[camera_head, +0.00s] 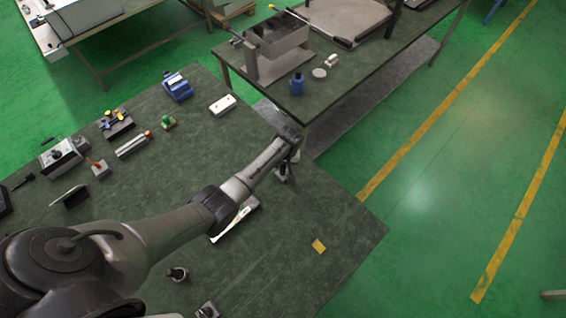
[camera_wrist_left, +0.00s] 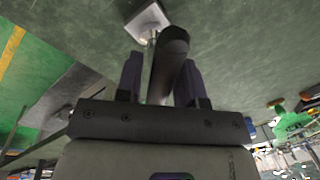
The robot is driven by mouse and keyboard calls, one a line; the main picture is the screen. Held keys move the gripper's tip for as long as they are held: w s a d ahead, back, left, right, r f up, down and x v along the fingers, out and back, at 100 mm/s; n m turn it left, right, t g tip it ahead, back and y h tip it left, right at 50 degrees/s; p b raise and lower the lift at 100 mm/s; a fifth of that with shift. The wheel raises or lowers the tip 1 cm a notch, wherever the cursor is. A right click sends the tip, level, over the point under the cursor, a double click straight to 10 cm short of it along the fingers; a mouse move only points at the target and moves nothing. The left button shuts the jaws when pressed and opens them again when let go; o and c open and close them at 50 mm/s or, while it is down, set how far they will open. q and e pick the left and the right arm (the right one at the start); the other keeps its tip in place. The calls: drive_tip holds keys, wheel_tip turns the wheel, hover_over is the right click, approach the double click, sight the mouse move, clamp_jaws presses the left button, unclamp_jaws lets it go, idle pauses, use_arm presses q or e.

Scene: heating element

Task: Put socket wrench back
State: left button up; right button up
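My left arm reaches across the dark green table (camera_head: 335,215) in the head view. Its gripper (camera_head: 286,150) points down near the right edge, over a small dark-and-pale piece (camera_head: 283,172). In the left wrist view, a dark rounded handle (camera_wrist_left: 170,60), which looks like the socket wrench, stands between the two fingers of the left gripper (camera_wrist_left: 160,72). A pale shaft shows beside it, in line with a white block (camera_wrist_left: 148,22). The handle overlaps the right-hand finger. I cannot tell whether both fingers touch it. My right gripper is not in view.
A yellow square (camera_head: 319,246) lies near the table's right corner. A white strip with coloured marks (camera_head: 232,222) lies under my arm. A small dark-topped piece (camera_head: 177,274) stands near the front. Several tools and a blue device (camera_head: 177,87) stand at the back left. A second table (camera_head: 345,85) stands behind.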

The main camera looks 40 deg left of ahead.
use_arm(q)
drive_tip(key=shift+o, duration=1.3)
drive_tip(key=shift+r, duration=0.1)
drive_tip(key=shift+r, duration=0.3)
wheel_tip(320, 180, up, 12)
drive_tip(key=w+d+p, duration=0.1)
drive_tip(key=s+d+f+m+t, duration=0.1)
drive_tip(key=s+d+f+m, duration=0.2)
drive_tip(key=s, duration=0.6)
drive_tip(key=s+d+f+m+t, duration=0.1)
drive_tip(key=s+d+f+m, duration=0.15)
drive_tip(key=s, duration=0.55)
drive_tip(key=s+d+r+m+t, duration=0.1)
drive_tip(key=s+d+r+m, duration=0.1)
drive_tip(key=s, duration=0.6)
drive_tip(key=s+d+r+m+t+h, duration=0.1)
drive_tip(key=s+d+r+m, duration=0.1)
drive_tip(key=s+r, duration=0.3)
drive_tip(key=s+d, duration=0.1)
drive_tip(key=s, duration=0.1)
drive_tip(key=shift+s, duration=0.4)
drive_tip(key=shift+r, duration=0.1)
